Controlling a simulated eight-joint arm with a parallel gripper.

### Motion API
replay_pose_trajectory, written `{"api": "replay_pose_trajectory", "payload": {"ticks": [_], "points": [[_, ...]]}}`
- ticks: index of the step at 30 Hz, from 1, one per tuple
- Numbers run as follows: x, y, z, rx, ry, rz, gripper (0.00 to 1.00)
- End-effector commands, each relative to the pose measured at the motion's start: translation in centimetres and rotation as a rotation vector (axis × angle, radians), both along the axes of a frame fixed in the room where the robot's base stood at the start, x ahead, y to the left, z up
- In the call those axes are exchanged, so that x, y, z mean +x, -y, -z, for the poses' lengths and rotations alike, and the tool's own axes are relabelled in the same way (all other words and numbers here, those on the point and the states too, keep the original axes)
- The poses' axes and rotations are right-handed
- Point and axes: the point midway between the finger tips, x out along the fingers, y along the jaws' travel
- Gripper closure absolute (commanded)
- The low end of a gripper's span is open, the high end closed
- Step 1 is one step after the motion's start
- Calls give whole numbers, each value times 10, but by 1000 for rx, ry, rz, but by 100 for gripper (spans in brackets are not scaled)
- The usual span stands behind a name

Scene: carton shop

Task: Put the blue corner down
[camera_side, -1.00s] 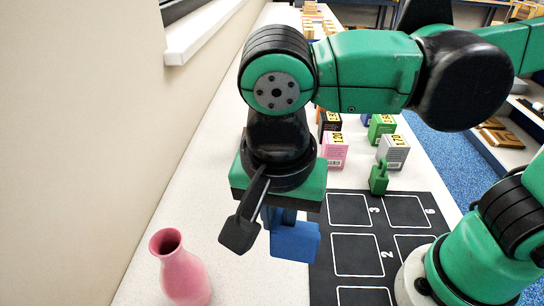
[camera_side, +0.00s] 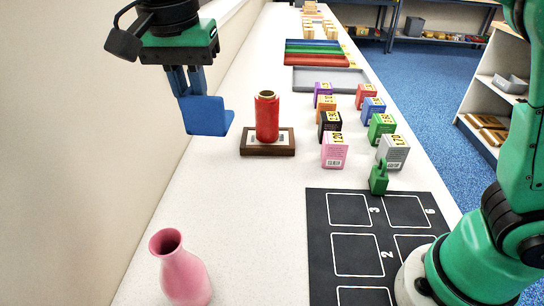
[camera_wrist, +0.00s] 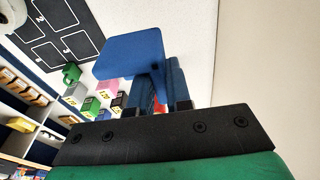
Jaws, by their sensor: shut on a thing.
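The blue corner (camera_side: 207,116) is held in the air at the upper left of the side view, above the table near the wall. My gripper (camera_side: 186,82) is shut on it from above, its fingers pointing down. In the wrist view the blue corner (camera_wrist: 132,54) fills the upper middle, in front of the gripper fingers (camera_wrist: 162,85). The white table (camera_side: 230,230) lies below it, and the corner appears clear of the surface. The exact height cannot be told.
A pink vase (camera_side: 182,270) stands at the front left. A red spool (camera_side: 267,118) stands on a brown base (camera_side: 282,142), right of the corner. Table between vase and spool is bare.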

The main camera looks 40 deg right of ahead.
Motion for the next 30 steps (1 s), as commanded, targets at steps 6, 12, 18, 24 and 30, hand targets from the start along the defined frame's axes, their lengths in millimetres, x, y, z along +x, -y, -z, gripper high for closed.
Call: {"api": "replay_pose_trajectory", "payload": {"ticks": [6,12,18,24,30], "points": [[56,21,11,-2,2,-31,100],[75,31,19,-5,4,-49,100],[76,32,46,-4,4,-52,100],[76,32,94,-5,4,-51,100],[76,32,145,-5,4,-51,100]]}}
